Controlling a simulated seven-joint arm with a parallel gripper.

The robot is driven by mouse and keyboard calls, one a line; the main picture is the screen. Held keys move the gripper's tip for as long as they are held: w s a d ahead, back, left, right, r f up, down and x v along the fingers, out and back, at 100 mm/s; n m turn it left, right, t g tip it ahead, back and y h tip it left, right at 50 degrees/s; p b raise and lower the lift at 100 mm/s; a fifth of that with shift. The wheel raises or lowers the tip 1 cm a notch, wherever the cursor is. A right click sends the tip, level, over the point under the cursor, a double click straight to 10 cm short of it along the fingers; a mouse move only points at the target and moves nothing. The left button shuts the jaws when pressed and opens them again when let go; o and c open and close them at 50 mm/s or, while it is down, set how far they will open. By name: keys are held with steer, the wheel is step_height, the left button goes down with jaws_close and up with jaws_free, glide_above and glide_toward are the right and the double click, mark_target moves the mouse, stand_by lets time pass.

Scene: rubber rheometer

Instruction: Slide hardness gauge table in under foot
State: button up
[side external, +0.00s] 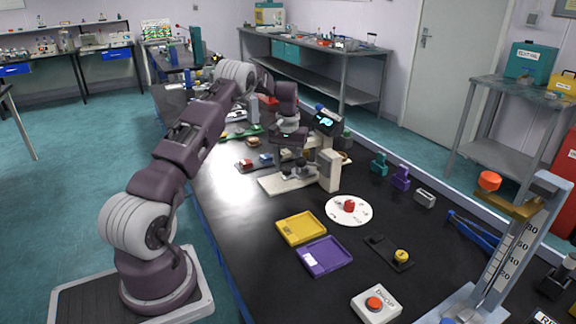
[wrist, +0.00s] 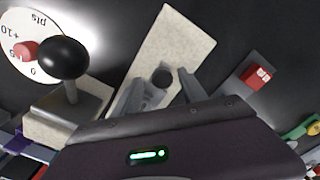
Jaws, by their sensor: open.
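The hardness gauge has a pale beige base (side external: 268,185), an upright beige column (side external: 329,170) and a dark head with a lit display (side external: 325,122). In the wrist view the bare base plate (wrist: 176,38) stretches away from my gripper. My gripper (wrist: 162,80) is open, pointing down over the base. A small dark round piece (wrist: 163,77), perhaps the table's knob, shows between its fingers with space on both sides. I cannot tell its height relative to the fingertips. In the side view my gripper (side external: 292,160) partly hides the parts on the base; the foot cannot be made out.
A black ball-topped lever (wrist: 62,57) stands close at the left in the wrist view. A white dial disc (side external: 362,216) with a red knob lies right of the gauge. Yellow (side external: 302,242) and purple (side external: 324,270) trays lie in front. Small coloured blocks (side external: 265,157) sit behind left.

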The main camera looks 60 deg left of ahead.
step_height(320, 180, up, 7)
steer(key=shift+f, duration=0.1)
steer(key=shift+w+d+r, duration=0.1)
steer(key=shift+d+r, duration=0.1)
steer(key=shift+r, duration=0.25)
steer(key=s+d+r+m+t, duration=0.2)
steer(key=d+r, duration=1.2)
steer(key=s+d+r+m+t, duration=0.1)
steer(key=s+d+r, duration=0.25)
steer(key=d, duration=0.25)
steer(key=s+d+r+m, duration=0.2)
steer(key=s+d, duration=0.2)
steer(key=d, duration=0.2)
steer(key=s+d+f+m+t, duration=0.1)
steer(key=s+d+f+m, duration=0.1)
steer(key=s+d, duration=0.3)
steer(key=s+d+f+m+t, duration=0.1)
steer(key=s+d, duration=0.5)
steer(key=s, duration=0.8)
steer(key=shift+f+m+t, duration=0.3)
steer(key=shift+f+m, duration=0.2)
steer(key=shift+f, duration=0.1)
